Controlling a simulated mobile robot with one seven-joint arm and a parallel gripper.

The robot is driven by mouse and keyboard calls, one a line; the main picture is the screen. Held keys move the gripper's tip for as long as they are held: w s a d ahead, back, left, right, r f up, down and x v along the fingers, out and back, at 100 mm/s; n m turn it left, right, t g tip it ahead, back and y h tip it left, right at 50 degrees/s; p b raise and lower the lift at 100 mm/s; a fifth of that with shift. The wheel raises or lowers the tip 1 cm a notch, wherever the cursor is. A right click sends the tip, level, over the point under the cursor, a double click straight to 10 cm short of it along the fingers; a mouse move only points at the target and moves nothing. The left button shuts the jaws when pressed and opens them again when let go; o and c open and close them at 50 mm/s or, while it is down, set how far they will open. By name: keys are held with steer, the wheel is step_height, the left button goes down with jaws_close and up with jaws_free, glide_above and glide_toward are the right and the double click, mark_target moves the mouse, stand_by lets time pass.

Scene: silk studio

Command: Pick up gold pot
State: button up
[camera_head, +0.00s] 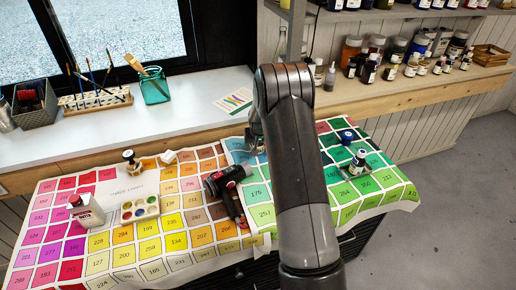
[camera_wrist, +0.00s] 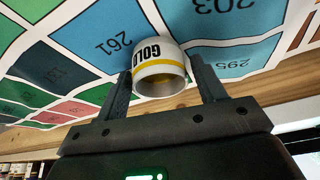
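The gold pot (camera_wrist: 158,70) is a small white round pot with a yellow band and dark lettering that reads "GOLD", upside down in the wrist view. It sits on the printed colour-chart cloth (camera_wrist: 88,28), at a blue area. My gripper (camera_wrist: 163,72) has its two dark fingers on either side of the pot. The fingers look spread, with the pot between them and very close to both; firm contact cannot be made out. In the head view my arm covers the pot and most of the gripper.
On the cloth (camera_head: 172,228) stand a white bottle (camera_head: 88,212), a paint palette (camera_head: 140,209), a black-and-red object (camera_head: 226,187) and small bottles (camera_head: 357,163). Behind are a teal brush jar (camera_head: 154,88) on the sill and shelves (camera_head: 420,78) with bottles at right.

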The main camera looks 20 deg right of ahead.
steer(key=c, duration=0.8)
steer(key=shift+r, duration=0.15)
